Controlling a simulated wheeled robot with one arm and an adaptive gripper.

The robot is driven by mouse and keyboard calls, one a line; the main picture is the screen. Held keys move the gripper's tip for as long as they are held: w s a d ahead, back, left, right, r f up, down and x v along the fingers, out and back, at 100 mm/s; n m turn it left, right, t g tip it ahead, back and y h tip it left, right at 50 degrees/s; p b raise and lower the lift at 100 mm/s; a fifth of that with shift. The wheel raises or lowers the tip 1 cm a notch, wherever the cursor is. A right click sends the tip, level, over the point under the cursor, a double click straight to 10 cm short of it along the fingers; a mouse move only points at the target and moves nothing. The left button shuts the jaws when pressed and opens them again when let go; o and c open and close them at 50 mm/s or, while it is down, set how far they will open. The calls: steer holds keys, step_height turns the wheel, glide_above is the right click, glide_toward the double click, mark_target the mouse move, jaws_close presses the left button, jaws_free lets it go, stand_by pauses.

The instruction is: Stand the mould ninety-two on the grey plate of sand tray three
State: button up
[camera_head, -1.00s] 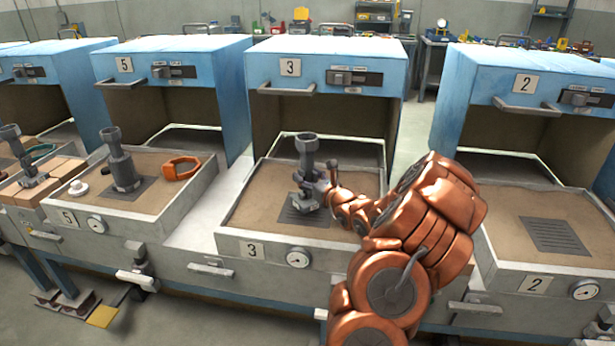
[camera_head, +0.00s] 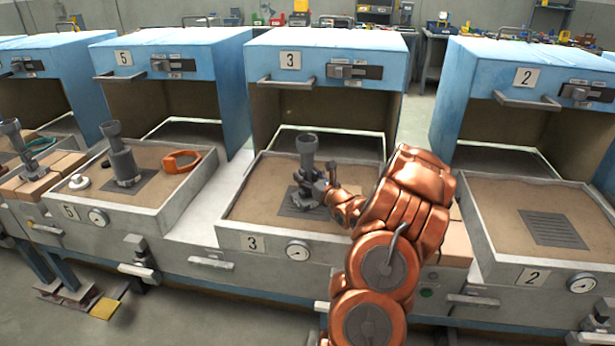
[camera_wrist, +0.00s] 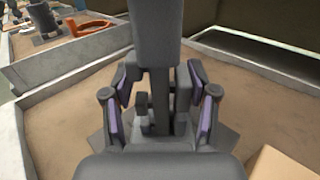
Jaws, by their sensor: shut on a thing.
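The mould (camera_head: 306,150) is a dark grey upright piece with a funnel-like cup on top. Its number cannot be read. It stands upright over the slatted grey plate (camera_head: 289,208) of sand tray three (camera_head: 340,246). My gripper (camera_head: 318,188) is shut on the mould low on its stem, from the right. In the wrist view the purple-padded fingers (camera_wrist: 160,108) flank the mould (camera_wrist: 156,85), and the plate (camera_wrist: 98,146) shows on both sides beneath it. The mould's foot is partly hidden, so I cannot tell whether it touches the plate.
Tray five (camera_head: 160,205) at left holds another grey mould (camera_head: 123,158), an orange ring (camera_head: 181,160) and a white piece (camera_head: 79,182). Tray two (camera_head: 500,240) at right has a bare plate (camera_head: 553,232). Tan blocks (camera_head: 453,240) lie right of tray three. The blue hood three (camera_head: 325,50) overhangs behind.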

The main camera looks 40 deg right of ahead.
steer(key=shift+f, duration=0.1)
steer(key=o, duration=1.5)
steer(key=shift+o, duration=0.2)
steer(key=s+a+b, duration=0.1)
steer(key=s+a, duration=0.1)
steer(key=s, duration=0.9)
steer(key=shift+s, duration=0.4)
steer(key=shift+a, duration=0.15)
